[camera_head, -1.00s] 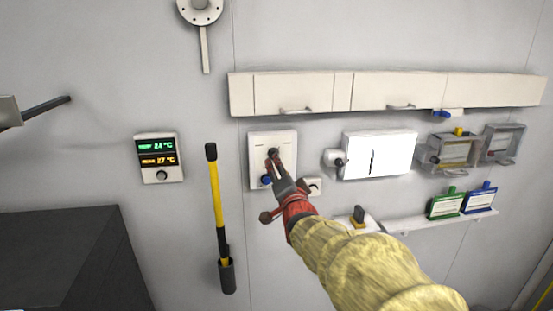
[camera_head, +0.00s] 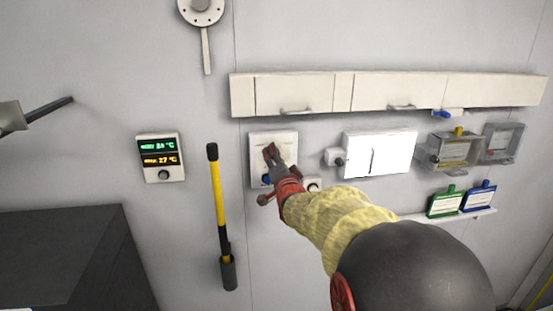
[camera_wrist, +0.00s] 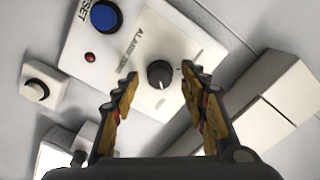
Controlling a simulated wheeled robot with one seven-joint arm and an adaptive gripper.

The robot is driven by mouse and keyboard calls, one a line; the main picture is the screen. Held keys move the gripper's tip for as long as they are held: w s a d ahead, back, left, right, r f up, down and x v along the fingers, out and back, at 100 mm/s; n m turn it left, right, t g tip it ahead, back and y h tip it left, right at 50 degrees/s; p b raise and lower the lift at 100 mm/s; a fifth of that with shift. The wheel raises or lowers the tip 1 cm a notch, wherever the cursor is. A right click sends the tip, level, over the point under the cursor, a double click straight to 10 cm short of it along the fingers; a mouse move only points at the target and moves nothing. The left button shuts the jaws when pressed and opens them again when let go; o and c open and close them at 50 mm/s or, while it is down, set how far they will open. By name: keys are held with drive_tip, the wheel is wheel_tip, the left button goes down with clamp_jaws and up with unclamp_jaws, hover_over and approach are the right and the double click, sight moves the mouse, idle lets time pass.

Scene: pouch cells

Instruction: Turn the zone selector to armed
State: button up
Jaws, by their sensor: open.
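The zone selector is a dark round knob (camera_wrist: 160,74) with a light pointer line, on a white plate lettered "ALARM ZONE" (camera_wrist: 150,45) in the wrist view. In the head view my gripper covers the knob on the white wall panel (camera_head: 258,143). My gripper (camera_wrist: 158,92) is open, with one finger on each side of the knob's near side in the picture; it also shows at the panel in the head view (camera_head: 272,152). I cannot tell whether the fingers touch the knob. A blue RESET button (camera_wrist: 106,16) and a small red lamp (camera_wrist: 90,57) share the panel.
A small box with a black knob (camera_wrist: 36,88) sits beside the panel. A long white cabinet (camera_head: 300,93) runs above it. A yellow-handled pole (camera_head: 217,195) hangs left of it, and a display unit (camera_head: 160,158) is farther left. A bright white box (camera_head: 390,155) is to the right.

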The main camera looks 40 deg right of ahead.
drive_tip(key=shift+c, duration=1.2)
clamp_jaws()
drive_tip(key=shift+f+n+b, duration=0.1)
drive_tip(key=shift+n+b, duration=0.3)
drive_tip(key=shift+b, duration=0.5)
drive_tip(key=n+b, duration=1.7)
drive_tip(key=b, duration=0.3)
drive_tip(key=shift+n, duration=0.3)
